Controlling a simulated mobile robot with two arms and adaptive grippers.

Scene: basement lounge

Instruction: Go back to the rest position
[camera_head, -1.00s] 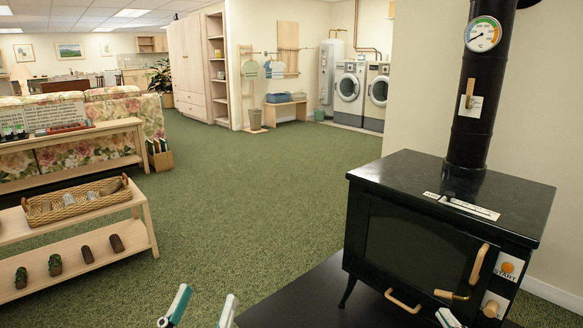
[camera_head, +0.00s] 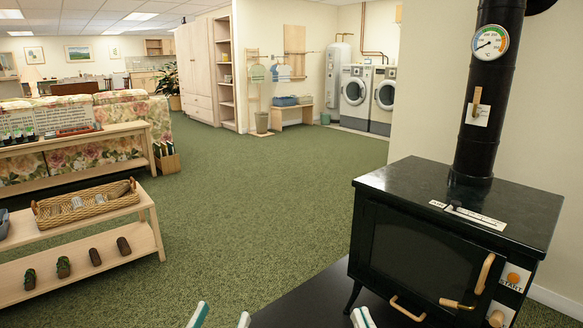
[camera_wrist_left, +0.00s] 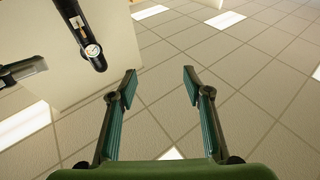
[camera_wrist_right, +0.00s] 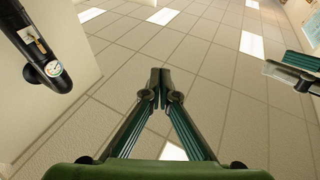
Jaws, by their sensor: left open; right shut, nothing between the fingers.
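My left gripper (camera_head: 220,318) shows at the bottom edge of the head view, left of the stove; only its fingertips are in the picture. In the left wrist view its fingers (camera_wrist_left: 160,84) are spread wide with nothing between them. My right gripper (camera_head: 362,317) shows only as a small tip at the bottom edge, in front of the stove. In the right wrist view its fingers (camera_wrist_right: 160,76) meet, with nothing held. Both wrist views look up at the tiled ceiling.
A black stove (camera_head: 455,235) with a flue pipe (camera_head: 487,110) stands close on the right. A low wooden shelf (camera_head: 95,220) with a wicker basket (camera_head: 88,203) is on the left. Green carpet (camera_head: 265,200) lies open between them. Washing machines (camera_head: 368,98) stand at the back.

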